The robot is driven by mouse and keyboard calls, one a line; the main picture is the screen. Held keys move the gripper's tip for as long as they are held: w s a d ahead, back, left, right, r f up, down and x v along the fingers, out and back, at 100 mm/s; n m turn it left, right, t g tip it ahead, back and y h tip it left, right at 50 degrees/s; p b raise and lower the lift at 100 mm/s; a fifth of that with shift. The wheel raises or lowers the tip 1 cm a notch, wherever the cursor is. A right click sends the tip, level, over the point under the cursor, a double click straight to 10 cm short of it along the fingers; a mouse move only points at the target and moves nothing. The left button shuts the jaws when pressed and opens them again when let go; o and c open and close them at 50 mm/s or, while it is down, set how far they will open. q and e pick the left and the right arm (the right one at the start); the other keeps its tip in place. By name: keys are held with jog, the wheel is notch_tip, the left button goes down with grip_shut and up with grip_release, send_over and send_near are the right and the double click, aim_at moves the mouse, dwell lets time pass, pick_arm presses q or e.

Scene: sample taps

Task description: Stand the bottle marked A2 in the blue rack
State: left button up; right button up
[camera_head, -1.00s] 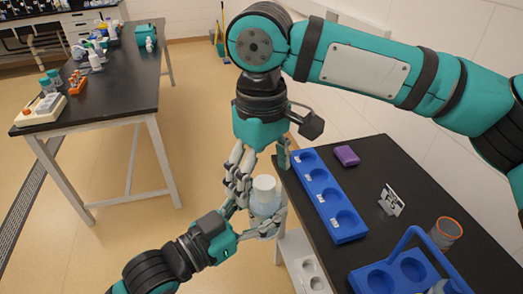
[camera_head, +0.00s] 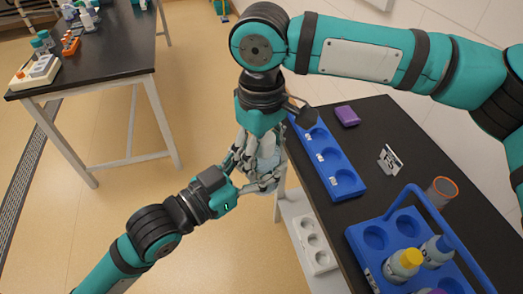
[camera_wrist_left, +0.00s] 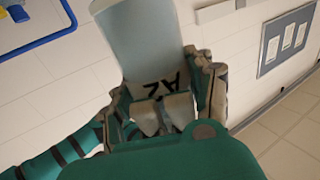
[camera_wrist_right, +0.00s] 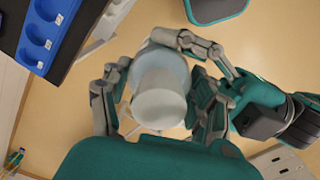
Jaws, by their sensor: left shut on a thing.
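The bottle (camera_head: 266,152) is pale and translucent, with a black A2 mark showing upside down in the left wrist view (camera_wrist_left: 150,40). My left gripper (camera_head: 252,178), on the arm from the lower left, is shut on it. My right gripper (camera_head: 258,150) points down over the bottle, its fingers on both sides in the right wrist view (camera_wrist_right: 158,90); whether they press on it is unclear. The bottle is off the table's left edge, above the floor. The long blue rack (camera_head: 334,172) has a row of round holes with white labels; its far end is partly covered by my right arm.
A blue carrier with a handle (camera_head: 421,202) holds several bottles at the near end of the black table (camera_head: 372,142). A purple block (camera_head: 347,116), a small sign (camera_head: 390,160) and an orange-rimmed beaker (camera_head: 441,190) stand nearby. A white holed tray (camera_head: 315,245) sits lower, beside the table.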

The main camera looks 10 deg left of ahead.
jog(key=shift+s, duration=0.1)
jog(key=c, duration=0.7)
pick_arm(q)
jog(key=o, duration=1.5)
jog(key=shift+c, duration=0.2)
pick_arm(e)
jog(key=shift+c, duration=0.6)
